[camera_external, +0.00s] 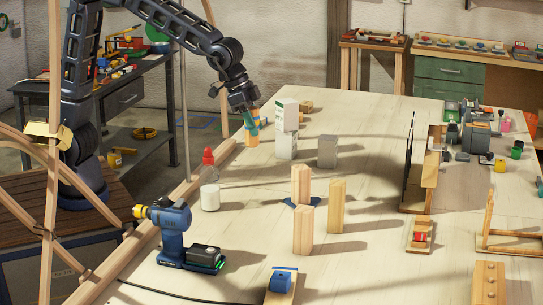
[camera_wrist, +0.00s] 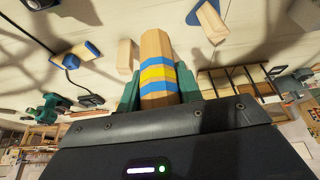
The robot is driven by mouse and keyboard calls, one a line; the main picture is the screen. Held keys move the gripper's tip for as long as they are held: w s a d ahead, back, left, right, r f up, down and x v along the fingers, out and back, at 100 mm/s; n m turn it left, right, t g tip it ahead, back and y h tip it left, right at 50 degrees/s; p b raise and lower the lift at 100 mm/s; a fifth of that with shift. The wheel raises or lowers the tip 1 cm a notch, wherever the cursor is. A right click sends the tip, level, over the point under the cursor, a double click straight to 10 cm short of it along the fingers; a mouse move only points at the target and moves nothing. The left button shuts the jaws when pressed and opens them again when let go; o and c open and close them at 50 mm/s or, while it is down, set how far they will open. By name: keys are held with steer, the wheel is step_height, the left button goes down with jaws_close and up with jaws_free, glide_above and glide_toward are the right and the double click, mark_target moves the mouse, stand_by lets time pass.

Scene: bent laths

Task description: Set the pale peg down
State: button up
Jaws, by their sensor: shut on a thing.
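The pale wooden peg (camera_wrist: 155,47) has blue and yellow bands around it. It sits between the green fingers of my gripper (camera_wrist: 157,88), which is shut on it. In the external view my gripper (camera_external: 252,122) is at the back left of the table, pointing down, with the peg (camera_external: 253,138) below it, roughly upright. The peg is just left of a white carton (camera_external: 284,143). I cannot tell whether its lower end touches the table (camera_external: 380,150).
A red-capped bottle (camera_external: 209,190), a blue drill (camera_external: 174,232) and a grey block (camera_external: 327,151) stand nearby. Several wooden blocks (camera_external: 303,231) stand mid-table, with a blue piece (camera_external: 287,202) among them. A long lath (camera_external: 180,198) runs along the left table edge.

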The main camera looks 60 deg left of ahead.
steer(key=s+a+f+m, duration=0.1)
steer(key=s+a, duration=0.5)
steer(key=a, duration=0.3)
steer(key=s+a+f+m+h, duration=0.1)
steer(key=s+a, duration=0.5)
steer(key=a, duration=0.4)
steer(key=s+a+m, duration=0.1)
steer(key=s+a, duration=0.4)
steer(key=a, duration=0.4)
steer(key=w+a+f+m+g, duration=0.1)
steer(key=w+a+f, duration=0.1)
steer(key=w+a, duration=0.45)
steer(key=w+a+f+n+t+y, duration=0.15)
steer(key=w+f+n, duration=0.3)
steer(key=w, duration=0.65)
steer(key=w+a+f+n+y, duration=0.25)
steer(key=w+n, duration=0.25)
steer(key=w, duration=0.6)
steer(key=w+a+f+n+t+y, duration=0.15)
steer(key=w+f+n, duration=0.35)
steer(key=w, duration=0.6)
steer(key=shift+g+h, duration=0.45)
steer(key=shift+g, duration=0.05)
steer(key=shift+a+f, duration=0.1)
steer(key=shift+f, duration=3.65)
steer(key=shift+f, duration=0.15)
